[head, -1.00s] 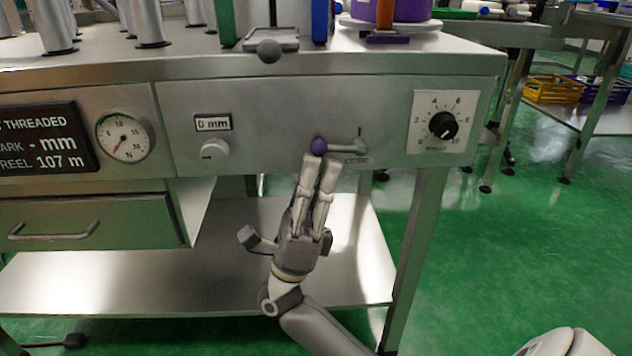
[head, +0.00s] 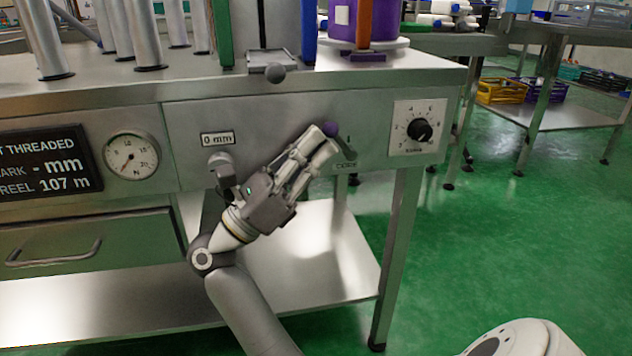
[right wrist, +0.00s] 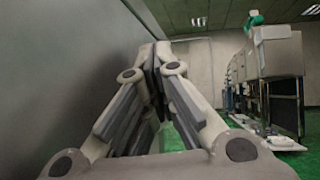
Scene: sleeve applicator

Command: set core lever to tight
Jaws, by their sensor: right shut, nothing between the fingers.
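The lever's arm is mostly hidden behind my fingers. My right gripper (head: 323,140) is shut and empty, with its fingertips at the knob's lower left. They look touching or very near it; I cannot tell which. In the right wrist view the shut fingertips (right wrist: 152,58) are beside the grey panel, and the lever does not show. My left gripper is not in view.
A numbered dial with a black knob (head: 419,130) is right of the lever. A "0 mm" display (head: 217,139) and a round gauge (head: 132,156) are to the left. Open green floor (head: 500,240) lies to the right.

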